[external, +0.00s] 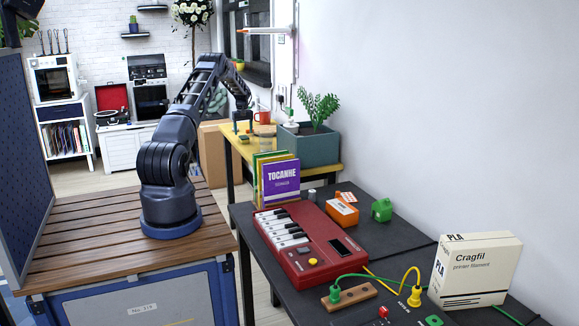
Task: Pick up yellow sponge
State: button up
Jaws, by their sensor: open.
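My gripper (242,128) is at the end of my outstretched arm, pointing down over the far yellow-topped table (235,149). It is open, and its fingers are small and dark in this view. A small yellow block (244,139), which looks like the yellow sponge, lies on that table just below my gripper. I cannot tell whether the fingers touch it or stand around it. Part of it may be hidden, and its exact shape is too small to make out.
A red mug (263,117), a glass jar (265,141) and a grey-green planter (309,147) stand right of my gripper. The nearer dark table (388,235) holds upright books (281,182), a red keyboard (310,244) and a filament box (474,268).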

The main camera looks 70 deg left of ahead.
aim_at(244, 137)
notch_tip(244, 137, down, 5)
jog(key=shift+w+r, duration=0.1)
jog(key=c, duration=1.1)
